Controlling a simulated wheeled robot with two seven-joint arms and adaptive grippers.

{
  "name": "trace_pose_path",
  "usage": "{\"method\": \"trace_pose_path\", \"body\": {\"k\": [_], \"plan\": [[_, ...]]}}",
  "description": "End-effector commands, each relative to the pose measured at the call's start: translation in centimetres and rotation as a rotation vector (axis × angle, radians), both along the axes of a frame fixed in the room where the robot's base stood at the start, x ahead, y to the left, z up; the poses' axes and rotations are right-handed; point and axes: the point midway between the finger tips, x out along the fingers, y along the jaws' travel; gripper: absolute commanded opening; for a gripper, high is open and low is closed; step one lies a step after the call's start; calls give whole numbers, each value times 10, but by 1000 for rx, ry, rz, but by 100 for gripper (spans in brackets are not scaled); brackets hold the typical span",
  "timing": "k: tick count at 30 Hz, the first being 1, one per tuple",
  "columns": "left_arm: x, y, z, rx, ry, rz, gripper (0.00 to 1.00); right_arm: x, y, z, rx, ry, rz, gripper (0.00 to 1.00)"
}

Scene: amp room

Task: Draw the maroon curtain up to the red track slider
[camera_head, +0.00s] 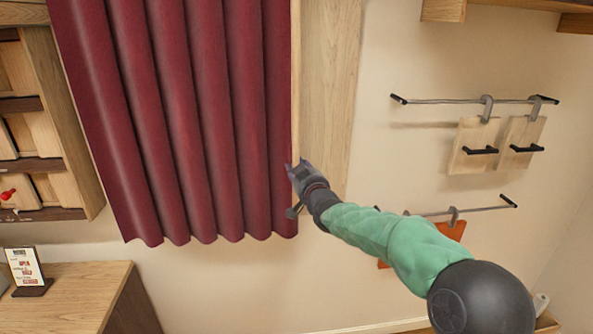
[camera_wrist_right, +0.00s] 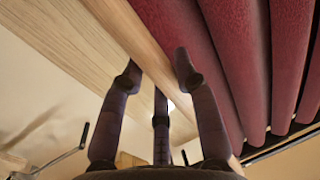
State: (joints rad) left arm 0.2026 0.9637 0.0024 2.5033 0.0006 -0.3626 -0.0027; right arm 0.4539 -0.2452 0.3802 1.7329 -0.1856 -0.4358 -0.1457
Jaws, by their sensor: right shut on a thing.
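The maroon curtain (camera_head: 190,110) hangs in vertical folds across the upper left of the head view. Its top is out of the frame. My right gripper (camera_head: 297,169) is at the curtain's right edge, low down, and is shut on that edge. In the right wrist view the gripper (camera_wrist_right: 158,72) has its fingers between the curtain (camera_wrist_right: 225,70) and a pale wooden panel. The exact grip is partly hidden by the fingers. The red track slider and the track do not show clearly. My left gripper is out of view.
A wooden panel (camera_head: 331,90) stands just right of the curtain. Wall rails (camera_head: 450,101) with hanging boards are further right. A wooden cabinet (camera_head: 70,130) is at left, with a counter (camera_head: 85,285) and a small sign (camera_head: 26,268) below.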

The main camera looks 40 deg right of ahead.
Motion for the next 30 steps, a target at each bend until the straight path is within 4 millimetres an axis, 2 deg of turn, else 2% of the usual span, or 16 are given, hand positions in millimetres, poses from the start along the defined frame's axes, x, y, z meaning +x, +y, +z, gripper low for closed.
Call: {"method": "trace_pose_path", "body": {"k": [2, 3, 6, 19, 23, 30], "plan": [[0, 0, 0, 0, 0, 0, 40, -1, -1, 1, 0, -1, -3, 0], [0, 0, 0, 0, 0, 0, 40, -1, -1, 1, 0, -1, -3, 34], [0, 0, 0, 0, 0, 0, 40, -1, -1, 1, -1, -2, -3, 56], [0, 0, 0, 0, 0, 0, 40, -6, 2, 1, -1, -2, -2, 56], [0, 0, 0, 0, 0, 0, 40, -19, 7, 2, -2, -2, -2, 56], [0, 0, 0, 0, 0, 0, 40, -57, 22, 1, -1, -2, -3, 56]]}}
